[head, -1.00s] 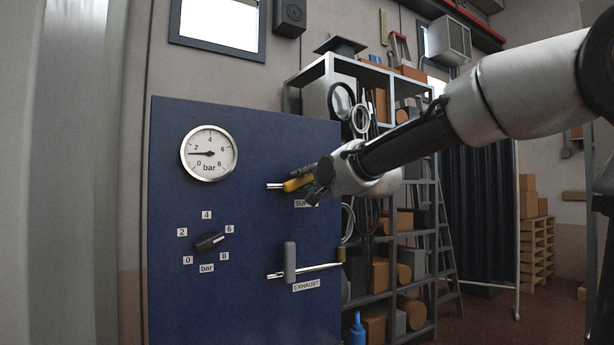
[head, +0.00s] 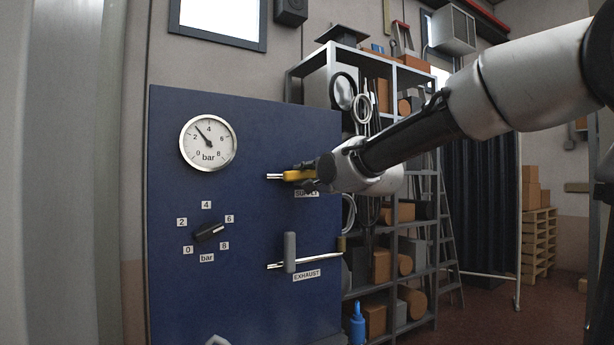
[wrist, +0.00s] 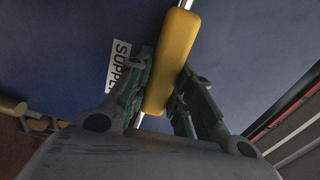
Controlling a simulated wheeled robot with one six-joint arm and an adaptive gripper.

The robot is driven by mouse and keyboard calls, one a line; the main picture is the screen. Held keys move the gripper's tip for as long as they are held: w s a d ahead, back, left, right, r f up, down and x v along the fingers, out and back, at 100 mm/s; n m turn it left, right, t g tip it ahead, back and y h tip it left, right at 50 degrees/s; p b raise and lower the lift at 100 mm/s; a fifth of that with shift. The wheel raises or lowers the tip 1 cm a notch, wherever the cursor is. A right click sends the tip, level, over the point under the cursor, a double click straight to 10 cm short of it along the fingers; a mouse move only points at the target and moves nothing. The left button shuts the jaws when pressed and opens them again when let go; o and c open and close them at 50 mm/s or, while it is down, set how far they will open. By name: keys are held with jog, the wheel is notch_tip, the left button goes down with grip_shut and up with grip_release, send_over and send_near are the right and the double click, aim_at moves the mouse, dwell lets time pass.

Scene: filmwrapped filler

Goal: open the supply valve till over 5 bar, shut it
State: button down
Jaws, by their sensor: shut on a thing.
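The supply valve has a yellow handle (head: 297,175) on a blue panel (head: 245,135). The handle lies nearly level, in line with its short silver pipe (head: 272,176). My gripper (head: 312,177) is shut on the handle. In the wrist view, the fingers close on both sides of the yellow handle (wrist: 172,62), beside the partly hidden SUPPLY label (wrist: 118,66). The round gauge (head: 208,143) has its needle between 2 and 4, at about 3 bar.
Below, the grey exhaust handle (head: 289,252) stands upright across its silver pipe. A black knob (head: 209,232) on a 0 to 8 bar scale points near 6. A loaded shelf rack (head: 395,300) and ladder stand right of the panel, behind my arm.

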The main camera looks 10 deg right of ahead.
jog(key=c, duration=1.2)
grip_release()
jog(key=shift+c, duration=0.2)
jog(key=shift+s, duration=0.1)
jog(key=v, duration=1.1)
jog(key=shift+s, duration=0.35)
jog(key=shift+d, duration=0.15)
